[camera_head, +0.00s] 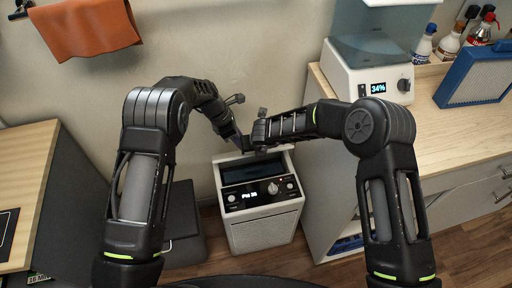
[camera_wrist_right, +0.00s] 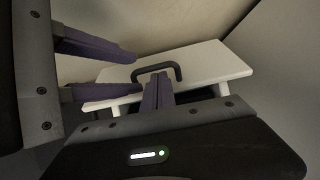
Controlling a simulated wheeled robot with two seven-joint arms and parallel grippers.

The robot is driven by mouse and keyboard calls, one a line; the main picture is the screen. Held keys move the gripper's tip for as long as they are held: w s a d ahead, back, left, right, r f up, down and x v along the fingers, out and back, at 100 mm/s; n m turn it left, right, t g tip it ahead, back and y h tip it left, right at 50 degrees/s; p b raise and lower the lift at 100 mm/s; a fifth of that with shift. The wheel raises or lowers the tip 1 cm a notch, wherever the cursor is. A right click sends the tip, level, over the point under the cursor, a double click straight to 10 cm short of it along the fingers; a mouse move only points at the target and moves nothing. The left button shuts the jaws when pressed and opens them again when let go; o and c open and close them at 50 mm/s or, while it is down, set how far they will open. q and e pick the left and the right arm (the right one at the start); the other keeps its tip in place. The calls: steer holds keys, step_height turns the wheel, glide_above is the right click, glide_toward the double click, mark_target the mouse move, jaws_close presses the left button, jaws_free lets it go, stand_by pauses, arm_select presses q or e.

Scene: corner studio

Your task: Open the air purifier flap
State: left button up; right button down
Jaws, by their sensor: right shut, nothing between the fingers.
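The air purifier (camera_head: 264,233) is a white box on the floor with a dark control panel reading on its front. Its white flap (camera_wrist_right: 210,62) has a dark bar handle (camera_wrist_right: 174,67) and shows tilted up above a dark opening (camera_head: 252,170) in the head view. My right gripper (camera_wrist_right: 158,80) is shut and empty, its fingertips close to the handle; whether they touch it is unclear. My left gripper (camera_wrist_right: 134,74) is open and empty, its spread fingers left of the handle. In the head view both grippers partly hide the flap.
A wooden counter (camera_head: 440,125) with a white appliance (camera_head: 372,75) stands at the right. A wooden-topped unit (camera_head: 28,170) stands at the left, and a dark grey box (camera_head: 183,215) is beside the purifier. The wall is close behind the purifier. Some floor shows in front.

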arm_select(q)
steer(key=v, duration=0.7)
steer(key=shift+d, duration=0.15)
arm_select(e)
steer(key=shift+w+d+r, duration=0.1)
steer(key=shift+w+d, duration=0.15)
steer(key=shift+d, duration=0.05)
